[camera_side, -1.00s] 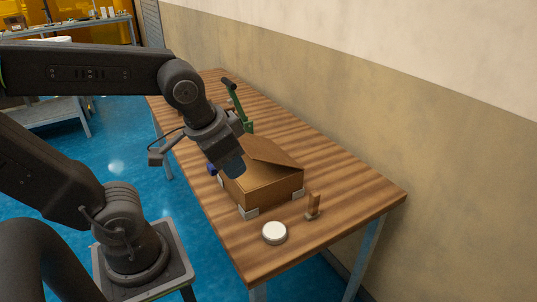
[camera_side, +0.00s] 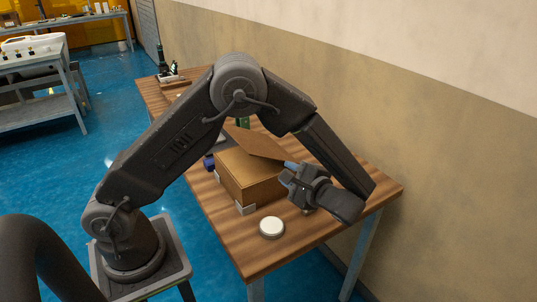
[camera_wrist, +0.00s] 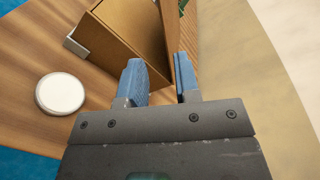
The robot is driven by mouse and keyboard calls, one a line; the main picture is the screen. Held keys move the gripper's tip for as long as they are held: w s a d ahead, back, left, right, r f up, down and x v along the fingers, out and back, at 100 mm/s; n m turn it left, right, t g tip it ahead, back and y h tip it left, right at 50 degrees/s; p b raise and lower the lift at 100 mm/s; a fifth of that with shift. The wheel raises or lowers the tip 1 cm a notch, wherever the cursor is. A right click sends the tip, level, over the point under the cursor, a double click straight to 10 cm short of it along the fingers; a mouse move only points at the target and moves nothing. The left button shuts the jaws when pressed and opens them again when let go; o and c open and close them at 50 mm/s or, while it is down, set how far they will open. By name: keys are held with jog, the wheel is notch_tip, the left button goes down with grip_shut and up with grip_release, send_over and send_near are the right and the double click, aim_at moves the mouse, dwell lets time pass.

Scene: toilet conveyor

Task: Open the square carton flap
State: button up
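The square brown carton (camera_side: 250,183) stands on the wooden table with its flap (camera_side: 258,145) raised at a slant, its right end beside my gripper. My gripper (camera_side: 290,166) is at the carton's right side, low over the table's near end. In the wrist view, my gripper's two blue fingers (camera_wrist: 160,80) are apart, with a gap between them. The flap (camera_wrist: 172,25) reaches down toward this gap, close to the right finger. I cannot tell whether it touches a finger. The carton's inside is mostly hidden.
A white round disc (camera_side: 272,227) lies on the table (camera_side: 225,235) in front of the carton. Grey corner blocks (camera_side: 245,208) sit at the carton's base. A beige wall (camera_side: 430,130) runs along the table's far side. A blue item (camera_side: 209,163) is left of the carton.

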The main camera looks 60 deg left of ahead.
aim_at(274, 159)
jog(key=shift+m+t+y, duration=0.4)
jog(key=shift+t+y, duration=0.2)
jog(key=shift+y, duration=0.3)
jog(key=a, duration=0.4)
jog(key=w+a+f, duration=0.1)
jog(key=a, duration=0.3)
jog(key=a+f, duration=0.1)
jog(key=a, duration=0.3)
jog(key=shift+w+a+f, duration=0.2)
jog(key=shift+w+a, duration=0.05)
jog(key=shift+a, duration=0.1)
grip_shut()
